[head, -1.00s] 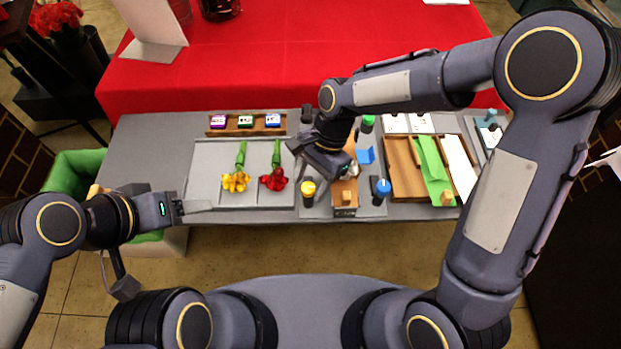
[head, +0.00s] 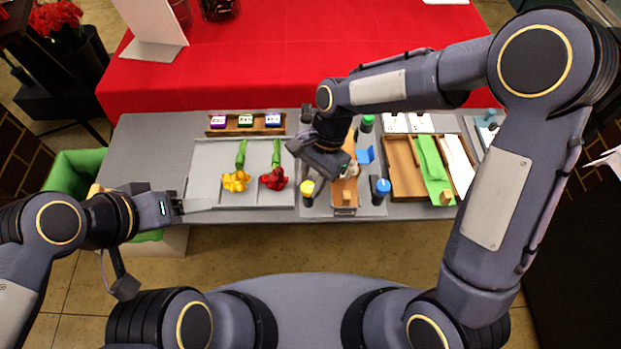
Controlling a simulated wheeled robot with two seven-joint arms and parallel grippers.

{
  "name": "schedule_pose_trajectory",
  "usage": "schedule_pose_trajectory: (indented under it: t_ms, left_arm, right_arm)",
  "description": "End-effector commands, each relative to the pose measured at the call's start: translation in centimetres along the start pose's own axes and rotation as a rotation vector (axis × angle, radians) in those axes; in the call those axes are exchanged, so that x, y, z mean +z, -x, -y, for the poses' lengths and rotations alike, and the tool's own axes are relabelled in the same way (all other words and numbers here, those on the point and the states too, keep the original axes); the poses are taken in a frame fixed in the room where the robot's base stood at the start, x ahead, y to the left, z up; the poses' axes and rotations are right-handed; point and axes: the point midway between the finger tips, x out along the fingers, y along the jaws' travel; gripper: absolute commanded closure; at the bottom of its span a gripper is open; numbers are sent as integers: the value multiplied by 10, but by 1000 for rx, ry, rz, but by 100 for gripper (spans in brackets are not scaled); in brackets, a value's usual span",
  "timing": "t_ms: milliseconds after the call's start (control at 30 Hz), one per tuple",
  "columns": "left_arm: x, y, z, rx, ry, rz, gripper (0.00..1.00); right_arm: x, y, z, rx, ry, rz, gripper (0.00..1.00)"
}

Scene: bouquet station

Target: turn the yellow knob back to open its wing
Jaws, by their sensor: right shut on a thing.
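The yellow knob (head: 307,187) is a dark post with a yellow top at the front left corner of the small fixture (head: 343,212). My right gripper (head: 310,178) reaches down over the fixture's left side, just behind the yellow top, and is shut on the knob. Its fingertips are mostly hidden by the hand. The hand also covers the fixture's left side, so the yellow knob's wing cannot be made out. A blue wing (head: 365,155) stands raised on the right side. My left gripper (head: 178,204) is beside the tray, away from the fixture; its finger gap is unclear.
A blue knob (head: 381,187) and a green knob (head: 367,122) stand at the fixture's right. A grey tray (head: 210,165) at left holds yellow flowers (head: 236,181) and red flowers (head: 273,179). A wooden tray (head: 400,165) with green and white sheets is at right.

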Motion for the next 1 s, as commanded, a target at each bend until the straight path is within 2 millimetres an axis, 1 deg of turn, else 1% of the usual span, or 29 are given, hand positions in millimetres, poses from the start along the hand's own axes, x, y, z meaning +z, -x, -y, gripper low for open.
schedule_pose_trajectory:
  t_ms: [267,1000]
  left_arm:
    - [-2,5,-2,0,0,0,36]
    - [-5,9,-4,0,0,0,36]
  right_arm:
    - [1,1,2,77,184,0,94]
    - [3,-1,7,345,834,-1,94]
